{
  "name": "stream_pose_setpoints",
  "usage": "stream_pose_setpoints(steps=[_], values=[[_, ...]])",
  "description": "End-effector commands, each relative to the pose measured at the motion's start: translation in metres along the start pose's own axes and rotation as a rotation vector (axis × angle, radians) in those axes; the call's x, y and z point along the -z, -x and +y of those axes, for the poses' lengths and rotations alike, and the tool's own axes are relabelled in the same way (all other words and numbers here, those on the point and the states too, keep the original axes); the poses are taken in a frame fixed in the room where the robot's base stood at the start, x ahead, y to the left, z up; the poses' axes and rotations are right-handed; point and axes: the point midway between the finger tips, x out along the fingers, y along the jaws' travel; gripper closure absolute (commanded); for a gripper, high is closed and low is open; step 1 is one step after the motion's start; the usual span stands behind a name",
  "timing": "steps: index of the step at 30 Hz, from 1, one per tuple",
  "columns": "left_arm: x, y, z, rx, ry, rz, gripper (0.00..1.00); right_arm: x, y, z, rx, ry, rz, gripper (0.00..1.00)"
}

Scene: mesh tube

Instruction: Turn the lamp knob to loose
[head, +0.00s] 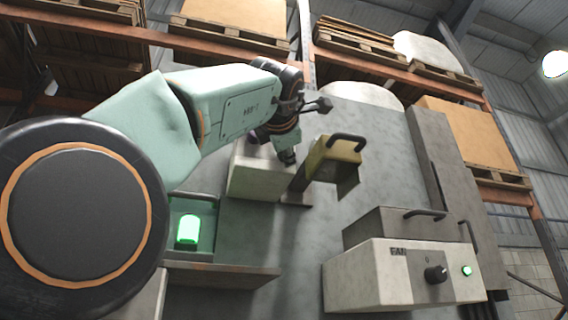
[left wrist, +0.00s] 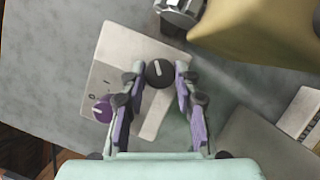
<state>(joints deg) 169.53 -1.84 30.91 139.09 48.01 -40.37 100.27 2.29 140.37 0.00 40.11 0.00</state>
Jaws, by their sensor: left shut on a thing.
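My left gripper (left wrist: 157,82) is at the black round knob (left wrist: 158,71) with a pale pointer line, on a light box panel in the left wrist view. Its two fingers are on either side of the knob and shut on it. In the head view, my left gripper (head: 287,157) reaches down at the pale box (head: 257,180); the knob is hidden there. A yellow-green lamp head (head: 335,158) with a dark handle is just right of the gripper. The panel markings are too small to read. My right gripper is not in view.
A purple round part (left wrist: 103,110) sits on the panel near the left finger. A box marked FAN (head: 400,275) with a black knob (head: 435,274) and green light stands lower right. A green-lit indicator (head: 188,229) is lower left. Racks with pallets stand behind.

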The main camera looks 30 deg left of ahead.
Motion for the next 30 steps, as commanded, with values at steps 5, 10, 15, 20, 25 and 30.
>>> stream_pose_setpoints(steps=[5,10,15,20,25,30], values=[[0.000,0.002,0.001,-0.077,0.154,-0.008,1.00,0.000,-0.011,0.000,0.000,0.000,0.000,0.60],[-0.001,0.002,0.001,-0.139,0.301,-0.011,1.00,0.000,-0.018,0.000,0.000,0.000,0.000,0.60],[-0.001,0.001,0.000,-0.198,0.448,-0.012,1.00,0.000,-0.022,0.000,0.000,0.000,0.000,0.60],[-0.002,0.002,0.001,-0.250,0.574,-0.014,1.00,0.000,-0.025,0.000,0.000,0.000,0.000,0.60],[-0.003,0.001,0.000,-0.295,0.686,-0.014,1.00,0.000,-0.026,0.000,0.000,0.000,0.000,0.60],[-0.002,0.001,0.000,-0.327,0.766,-0.013,1.00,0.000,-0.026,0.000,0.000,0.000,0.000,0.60]])
